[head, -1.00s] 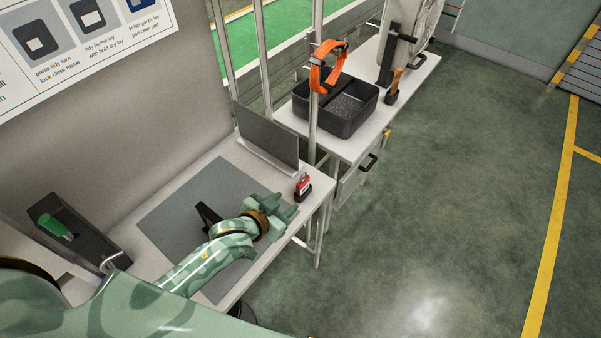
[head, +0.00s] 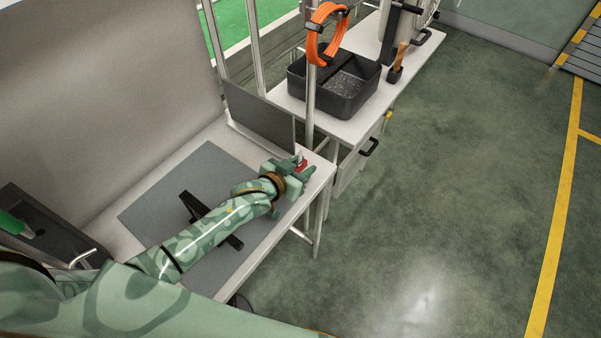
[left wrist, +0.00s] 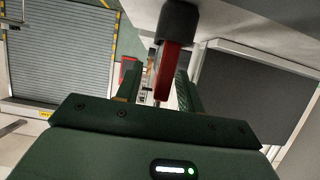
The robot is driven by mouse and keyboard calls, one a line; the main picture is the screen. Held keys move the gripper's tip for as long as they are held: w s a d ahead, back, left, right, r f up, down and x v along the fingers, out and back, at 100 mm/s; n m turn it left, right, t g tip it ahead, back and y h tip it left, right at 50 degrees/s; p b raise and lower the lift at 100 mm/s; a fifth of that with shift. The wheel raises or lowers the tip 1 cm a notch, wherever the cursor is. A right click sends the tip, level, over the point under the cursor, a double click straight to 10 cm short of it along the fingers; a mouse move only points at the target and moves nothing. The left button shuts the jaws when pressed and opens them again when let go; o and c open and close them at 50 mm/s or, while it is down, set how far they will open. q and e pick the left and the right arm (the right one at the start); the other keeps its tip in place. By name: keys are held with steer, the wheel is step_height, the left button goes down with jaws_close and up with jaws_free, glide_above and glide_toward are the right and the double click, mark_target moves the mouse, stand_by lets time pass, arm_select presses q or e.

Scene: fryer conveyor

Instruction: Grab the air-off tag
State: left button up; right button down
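The air-off tag (head: 304,164) is a small red piece at the right end of the workbench, mostly hidden by my left gripper in the head view. In the left wrist view the red tag (left wrist: 167,72) shows edge-on with a black block (left wrist: 177,22) at its upper end. My left gripper (head: 300,170) is at the tag. In the left wrist view its fingers (left wrist: 160,90) are apart, with the tag between them and a gap towards the left finger. I cannot tell whether the right finger touches it. My right gripper is not in view.
A dark upright panel (head: 260,118) stands just behind the tag. A second table carries a black bin (head: 345,105); an orange coil (head: 326,35) hangs above. The floor at right is clear.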

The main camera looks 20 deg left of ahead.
arm_select(q)
jaws_close()
steer(key=shift+r, duration=0.1)
